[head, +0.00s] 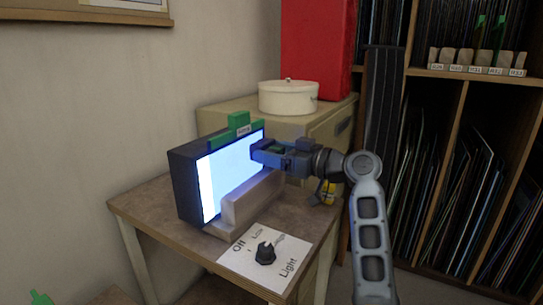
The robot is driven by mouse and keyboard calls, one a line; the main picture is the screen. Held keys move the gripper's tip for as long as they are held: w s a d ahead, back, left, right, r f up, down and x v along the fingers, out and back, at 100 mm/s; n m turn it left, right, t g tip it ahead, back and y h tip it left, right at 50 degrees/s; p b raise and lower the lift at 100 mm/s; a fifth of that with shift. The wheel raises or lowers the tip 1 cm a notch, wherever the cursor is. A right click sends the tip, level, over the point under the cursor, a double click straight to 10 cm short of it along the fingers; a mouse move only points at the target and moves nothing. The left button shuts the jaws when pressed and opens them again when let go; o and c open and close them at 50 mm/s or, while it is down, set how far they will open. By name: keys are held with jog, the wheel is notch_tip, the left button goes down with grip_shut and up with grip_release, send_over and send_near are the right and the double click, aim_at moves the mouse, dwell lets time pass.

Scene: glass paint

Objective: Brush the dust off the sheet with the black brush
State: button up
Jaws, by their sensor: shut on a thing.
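The glowing panel (232,172) stands upright in a dark box on the wooden table; I cannot make out a separate sheet or any dust on it. A green piece (237,127) with a small label sits on its top edge. My gripper (264,151) is at the panel's right part, pointing left. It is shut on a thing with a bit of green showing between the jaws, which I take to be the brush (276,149). Its bristles are hidden, and I cannot tell whether it touches the panel.
A pale block (250,202) stands in front of the panel's lower edge. A light dial (265,253) on a white card is at the table's front. Behind are a cabinet with a round white box (288,98). Labelled wooden holders (480,60) with green-handled things stand on the right shelf.

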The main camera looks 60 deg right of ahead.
jog(key=shift+s+a, duration=0.15)
jog(key=shift+a, duration=5.6)
jog(key=shift+s, duration=0.1)
jog(key=s+b, duration=0.1)
jog(key=s, duration=0.5)
jog(key=shift+d, duration=0.15)
jog(key=shift+s, duration=0.1)
jog(key=s, duration=0.2)
jog(key=shift+s+d, duration=0.1)
jog(key=shift+s, duration=0.3)
